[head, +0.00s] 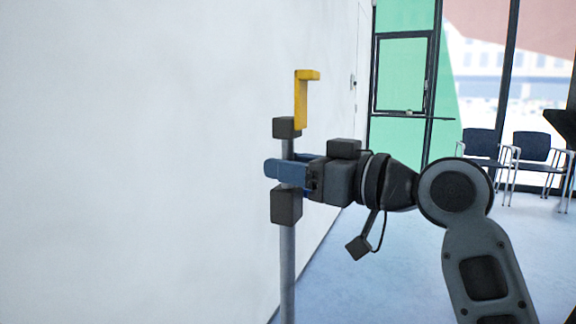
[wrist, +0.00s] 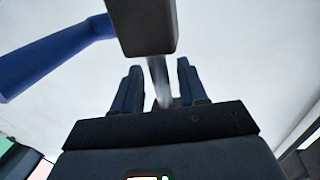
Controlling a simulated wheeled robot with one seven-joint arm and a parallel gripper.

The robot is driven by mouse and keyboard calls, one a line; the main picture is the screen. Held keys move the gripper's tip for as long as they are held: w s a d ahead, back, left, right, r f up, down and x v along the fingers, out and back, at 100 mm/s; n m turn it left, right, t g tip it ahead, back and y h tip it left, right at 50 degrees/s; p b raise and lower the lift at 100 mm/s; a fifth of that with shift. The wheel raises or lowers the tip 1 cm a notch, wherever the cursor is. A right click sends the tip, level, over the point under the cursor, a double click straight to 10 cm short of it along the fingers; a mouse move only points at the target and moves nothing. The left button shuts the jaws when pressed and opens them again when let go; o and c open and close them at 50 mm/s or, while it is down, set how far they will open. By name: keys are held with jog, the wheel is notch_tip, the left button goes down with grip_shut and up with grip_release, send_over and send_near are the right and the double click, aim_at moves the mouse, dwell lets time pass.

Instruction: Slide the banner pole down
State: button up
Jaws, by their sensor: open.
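The banner pole (head: 287,255) is a thin grey upright rod close to the white wall. It carries an upper dark block (head: 286,128) and a larger lower dark block (head: 286,206). A yellow hooked piece (head: 301,103) stands at its top. My gripper (head: 283,172) has blue fingers and is at the rod between the two blocks. In the wrist view the rod (wrist: 160,82) runs between my open fingers (wrist: 159,70), with gaps showing on both sides. A dark block (wrist: 145,25) hides part of the rod there.
The white wall (head: 130,160) fills the left side. A blue bar (wrist: 50,58) shows at the left of the wrist view; I cannot tell what it belongs to. Chairs (head: 533,152) stand far right by the windows. The blue floor between is clear.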

jog(key=v, duration=0.7)
jog(key=shift+c, duration=0.3)
